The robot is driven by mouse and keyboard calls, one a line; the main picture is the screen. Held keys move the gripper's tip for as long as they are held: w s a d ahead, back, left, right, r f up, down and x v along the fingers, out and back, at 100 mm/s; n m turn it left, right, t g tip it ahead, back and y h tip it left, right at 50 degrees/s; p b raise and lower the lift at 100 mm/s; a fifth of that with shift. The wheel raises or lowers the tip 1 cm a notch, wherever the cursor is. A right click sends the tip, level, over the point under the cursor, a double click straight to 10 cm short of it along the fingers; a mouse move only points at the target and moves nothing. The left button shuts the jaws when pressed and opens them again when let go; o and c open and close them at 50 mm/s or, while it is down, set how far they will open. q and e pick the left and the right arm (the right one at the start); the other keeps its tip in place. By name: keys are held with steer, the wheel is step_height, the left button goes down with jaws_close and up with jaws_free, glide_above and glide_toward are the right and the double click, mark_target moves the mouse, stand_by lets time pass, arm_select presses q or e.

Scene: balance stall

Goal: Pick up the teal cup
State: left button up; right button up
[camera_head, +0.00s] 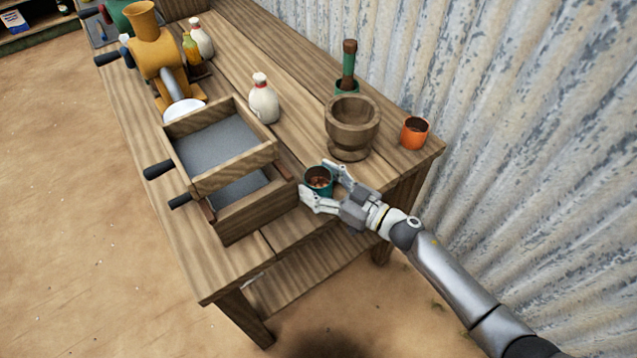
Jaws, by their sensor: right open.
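The teal cup (318,189) stands on the wooden table, near its front edge, with something brownish inside. It is just right of the wooden drawer box. My right gripper (318,185) is open, with one finger on the near side of the cup and the other on the far side. I cannot tell whether the fingers touch it. The cup's lower right side is partly hidden by the gripper. My left gripper is not in view.
A wooden mortar (352,127) stands close behind the cup, and an orange cup (414,133) stands at the table's right corner. The drawer box (262,207) crowds the left side. A corrugated wall (500,120) runs along the right.

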steer(key=c, duration=0.7)
steer(key=shift+c, duration=0.7)
steer(key=shift+r, duration=0.1)
